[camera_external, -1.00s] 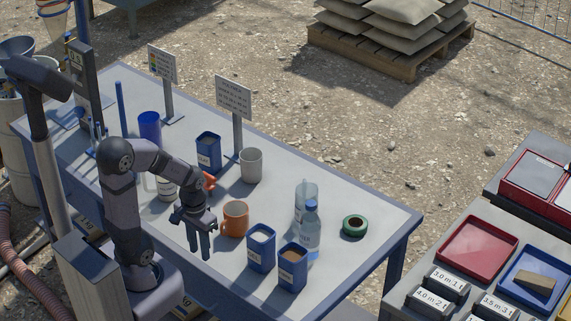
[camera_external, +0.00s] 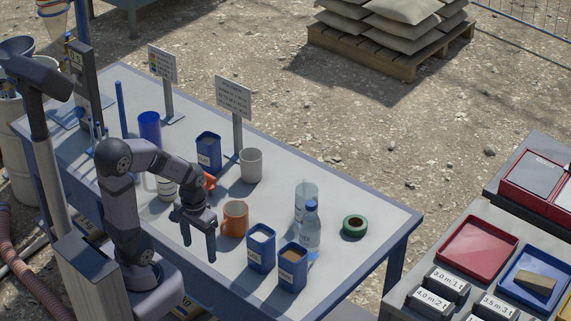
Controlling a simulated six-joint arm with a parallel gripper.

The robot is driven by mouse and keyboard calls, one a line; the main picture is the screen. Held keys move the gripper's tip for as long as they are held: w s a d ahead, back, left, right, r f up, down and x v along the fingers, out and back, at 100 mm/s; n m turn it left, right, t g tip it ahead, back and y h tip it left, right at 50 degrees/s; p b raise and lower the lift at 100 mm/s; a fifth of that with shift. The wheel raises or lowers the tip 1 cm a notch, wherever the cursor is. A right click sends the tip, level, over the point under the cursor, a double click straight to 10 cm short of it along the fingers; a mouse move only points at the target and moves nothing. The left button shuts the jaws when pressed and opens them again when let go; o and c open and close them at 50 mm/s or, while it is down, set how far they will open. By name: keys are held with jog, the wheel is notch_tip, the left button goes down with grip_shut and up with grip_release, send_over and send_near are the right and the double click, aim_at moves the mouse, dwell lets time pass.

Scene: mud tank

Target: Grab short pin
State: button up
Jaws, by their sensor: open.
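My gripper (camera_external: 198,240) hangs fingers down over the front part of the grey table (camera_external: 345,225), just left of an orange mug (camera_external: 235,219). Its two fingers are apart, and I see nothing between them. I cannot make out a short pin anywhere in this view. My arm and gripper hide part of the tabletop behind them, so I cannot tell what lies there.
Two blue containers (camera_external: 261,248) (camera_external: 292,267), clear bottles (camera_external: 310,228) and a green tape roll (camera_external: 355,226) stand right of my gripper. A white cup (camera_external: 251,165), a blue bin (camera_external: 208,152) and sign stands (camera_external: 234,98) are behind. The table's right end is clear.

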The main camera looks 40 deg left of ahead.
notch_tip(320, 180, up, 4)
jog(key=n+t+y+b, duration=0.1)
jog(key=t+y+b, duration=0.2)
jog(key=t+b, duration=0.7)
send_over(210, 186)
jog(key=s+p, duration=0.2)
jog(key=s, duration=0.1)
jog(key=t, duration=0.2)
jog(key=f+t+h, duration=0.1)
jog(key=f, duration=0.2)
jog(key=a+f+h, duration=0.1)
jog(key=f, duration=0.2)
jog(key=f+m+t+h+b, duration=0.1)
jog(key=f, duration=0.2)
jog(key=shift+a+f+t, duration=0.15)
jog(key=shift+f+t, duration=0.15)
jog(key=shift+f, duration=0.05)
jog(key=shift+x, duration=1.15)
jog(key=x, duration=0.1)
jog(key=p+x, duration=0.1)
jog(key=x, duration=0.2)
jog(key=shift+d+r, duration=0.25)
jog(key=shift+d, duration=0.1)
jog(key=shift+w+f, duration=0.25)
jog(key=shift+w, duration=0.35)
